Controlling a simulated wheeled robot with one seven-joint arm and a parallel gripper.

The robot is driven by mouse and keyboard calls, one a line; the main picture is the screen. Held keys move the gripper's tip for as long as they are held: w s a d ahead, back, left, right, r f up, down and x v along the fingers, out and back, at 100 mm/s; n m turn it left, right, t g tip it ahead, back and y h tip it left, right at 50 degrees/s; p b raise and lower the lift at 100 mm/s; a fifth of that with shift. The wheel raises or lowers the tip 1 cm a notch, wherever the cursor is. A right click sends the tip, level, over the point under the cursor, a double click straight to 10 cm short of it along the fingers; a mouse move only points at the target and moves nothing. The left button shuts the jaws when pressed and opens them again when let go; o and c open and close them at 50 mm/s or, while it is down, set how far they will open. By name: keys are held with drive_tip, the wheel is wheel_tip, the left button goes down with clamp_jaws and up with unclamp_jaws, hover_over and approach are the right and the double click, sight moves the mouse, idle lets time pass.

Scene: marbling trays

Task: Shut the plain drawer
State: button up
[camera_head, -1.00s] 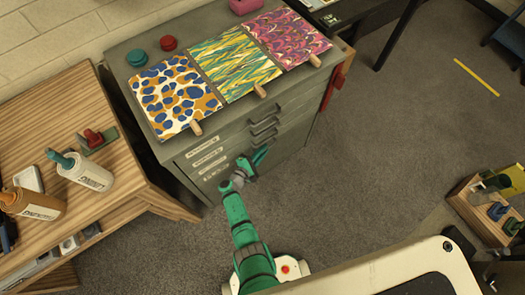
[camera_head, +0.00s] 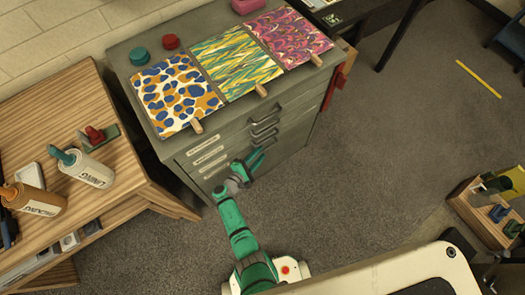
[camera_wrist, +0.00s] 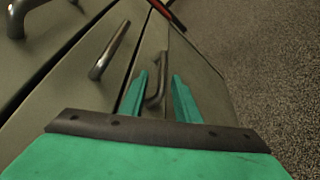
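The grey drawer cabinet (camera_head: 290,130) stands ahead, with several drawers on its front and pale labels whose words are too small to read, so I cannot tell which is the plain drawer. Dark bar handles (camera_head: 264,126) run down the front. Contact with the handle cannot be told. Another handle (camera_wrist: 110,50) lies to the left.
Three patterned sheets (camera_head: 235,62) and round teal (camera_head: 138,57) and red (camera_head: 171,42) lids lie on the cabinet top. A wooden bench (camera_head: 120,165) with bottles stands close on the left. A wooden box (camera_head: 468,205) is at right. Carpet between is clear.

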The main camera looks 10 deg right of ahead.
drive_tip(key=v, duration=0.7)
drive_tip(key=shift+s, duration=0.15)
idle(0.3)
drive_tip(key=s+d+f+m+g+y, duration=0.1)
drive_tip(key=s+f+g+y, duration=0.15)
drive_tip(key=s+f, duration=0.5)
drive_tip(key=s+a+r+m+t+y, duration=0.1)
drive_tip(key=s+a+r+m+y, duration=0.2)
drive_tip(key=s, duration=0.5)
drive_tip(key=s+a+r+m+y, duration=0.2)
drive_tip(key=s+y, duration=0.2)
drive_tip(key=s, duration=0.4)
drive_tip(key=s+r+m+t+y, duration=0.1)
drive_tip(key=s+r+m+t, duration=0.2)
drive_tip(key=r, duration=1.5)
drive_tip(key=s+a+r+m+t+y, duration=0.1)
drive_tip(key=s+r+m+t, duration=0.2)
drive_tip(key=r, duration=1.5)
drive_tip(key=shift+m+t, duration=0.45)
drive_tip(key=shift+m, duration=0.75)
drive_tip(key=shift+y, duration=0.25)
